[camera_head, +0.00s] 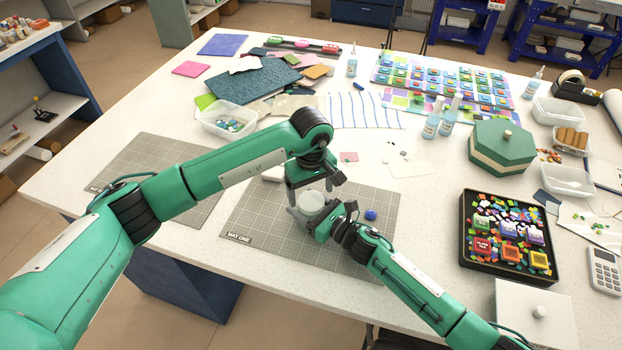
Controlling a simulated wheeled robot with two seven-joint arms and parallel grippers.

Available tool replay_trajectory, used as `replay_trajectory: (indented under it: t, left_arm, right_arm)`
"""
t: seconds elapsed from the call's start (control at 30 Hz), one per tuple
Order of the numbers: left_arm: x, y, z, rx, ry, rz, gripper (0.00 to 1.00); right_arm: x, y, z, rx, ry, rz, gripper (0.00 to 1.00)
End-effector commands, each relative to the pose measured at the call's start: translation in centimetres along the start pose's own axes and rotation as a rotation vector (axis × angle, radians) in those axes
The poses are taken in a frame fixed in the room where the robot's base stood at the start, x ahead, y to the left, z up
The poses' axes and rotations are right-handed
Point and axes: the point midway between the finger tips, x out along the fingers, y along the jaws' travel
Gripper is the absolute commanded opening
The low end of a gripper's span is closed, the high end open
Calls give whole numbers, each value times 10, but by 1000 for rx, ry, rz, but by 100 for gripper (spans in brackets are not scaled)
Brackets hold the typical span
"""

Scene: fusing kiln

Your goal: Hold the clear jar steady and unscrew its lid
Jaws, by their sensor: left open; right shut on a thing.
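The clear jar (311,203) stands on the grey cutting mat marked MAT ONE (268,240), between my two grippers. Its top looks pale and whitish; I cannot tell the lid apart from the body clearly. My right gripper (307,216) comes in from the lower right and is shut on the jar's side. My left gripper (308,190) points down over the jar from above and behind, its fingers open on either side of the jar's top. Part of the jar is hidden by the grippers.
A blue round item (371,215) lies on the mat right of the jar. A black tray (466,262) of coloured tiles and a green hexagonal box (502,147) stand to the right. A clear bin (226,120) stands behind my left arm. A second mat (150,165) lies left.

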Motion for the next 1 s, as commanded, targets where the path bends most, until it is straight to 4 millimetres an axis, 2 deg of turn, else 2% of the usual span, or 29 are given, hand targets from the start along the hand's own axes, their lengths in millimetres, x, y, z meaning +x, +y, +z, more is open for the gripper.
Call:
replay_trajectory:
  t: [0.2,0.53,0.57,0.77,1.0]
  left_arm:
    - [22,0,1,-1,-2,0,82]
    - [26,0,0,0,0,1,82]
    - [26,0,0,-1,0,1,78]
    - [26,0,0,-1,0,0,39]
    - [26,0,0,-31,0,0,36]
  right_arm:
    - [0,0,-1,0,2,-1,0]
    - [0,0,-1,0,2,-1,0]
    - [0,0,-1,0,2,-1,0]
    - [0,0,-1,0,1,-1,0]
    - [0,0,-1,0,2,-1,0]
